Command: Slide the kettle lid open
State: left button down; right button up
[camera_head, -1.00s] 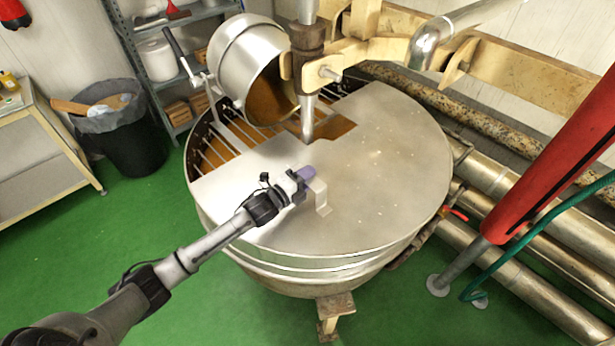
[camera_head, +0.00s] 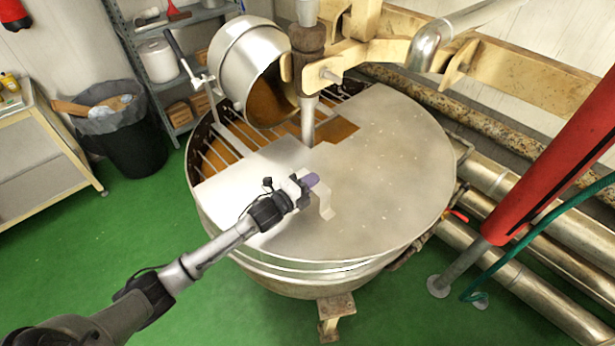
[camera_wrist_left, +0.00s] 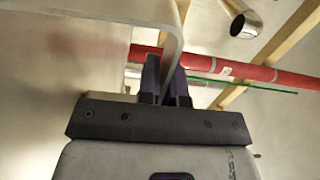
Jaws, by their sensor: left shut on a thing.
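The kettle (camera_head: 300,262) is a large round metal vessel. Its flat grey lid (camera_head: 385,170) covers the front and right part of the top. The back left part is open and shows bars over brown contents. A bent metal handle (camera_head: 327,203) stands up from the lid. My left gripper (camera_head: 308,182) is at this handle. In the left wrist view the purple-tipped fingers (camera_wrist_left: 165,82) are shut on the handle strip (camera_wrist_left: 174,45), one on each side. My right gripper is not in view.
A tilted metal pot (camera_head: 243,62) hangs over the open back left part. A vertical shaft (camera_head: 308,120) comes down at the lid's notched edge. A red column (camera_head: 550,150) and steel pipes (camera_head: 500,260) stand at the right. A black bin (camera_head: 130,145) stands at the left.

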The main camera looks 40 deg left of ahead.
pick_arm(q)
jog(key=s+d, duration=0.1)
jog(key=d, duration=0.6)
jog(key=s+d+p, duration=0.1)
jog(key=d, duration=0.7)
jog(key=s+d, duration=0.1)
jog(key=d, duration=0.6)
jog(key=shift+s+d+r+p, duration=0.1)
jog(key=shift+d+p, duration=0.05)
jog(key=shift+p, duration=0.25)
jog(key=shift+s+d, duration=0.1)
jog(key=shift+d, duration=0.8)
jog(key=c, duration=1.3)
grip_release()
jog(key=shift+a, duration=0.1)
jog(key=shift+s, duration=0.1)
jog(key=s, duration=0.4)
jog(key=s+a+b, duration=0.1)
jog(key=s, duration=0.4)
jog(key=s+a, duration=0.1)
jog(key=s, duration=0.3)
jog(key=shift+s+b, duration=0.25)
jog(key=shift+b, duration=0.1)
